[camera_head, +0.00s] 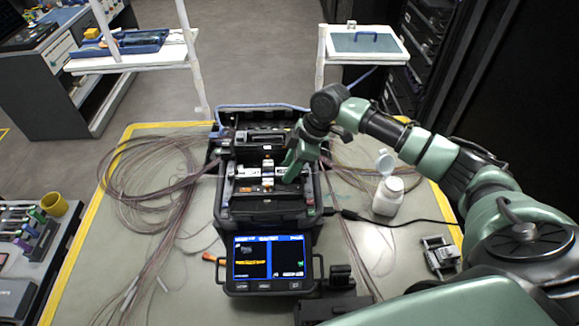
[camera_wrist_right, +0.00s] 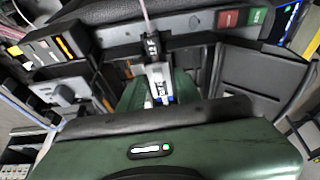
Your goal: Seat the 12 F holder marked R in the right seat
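The fusion splicer (camera_head: 262,208) stands open on the table in the head view, with its stage in the middle. My right gripper (camera_head: 290,172) reaches down over the right side of the stage. In the right wrist view a dark holder with white lettering (camera_wrist_right: 152,45) lies just beyond the green fingers (camera_wrist_right: 160,92), and a pink fibre runs up from it. The letter R cannot be read. The fingers and gripper body hide much of the right seat, so whether the holder is gripped or fully seated cannot be told. My left gripper is not in view.
The splicer's screen (camera_head: 268,262) is lit at the front. Coiled fibres (camera_head: 150,175) lie on the left of the table. A white bottle (camera_head: 388,196) with its lid open stands at the right, near a black cable. A small metal device (camera_head: 440,257) lies at the right edge.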

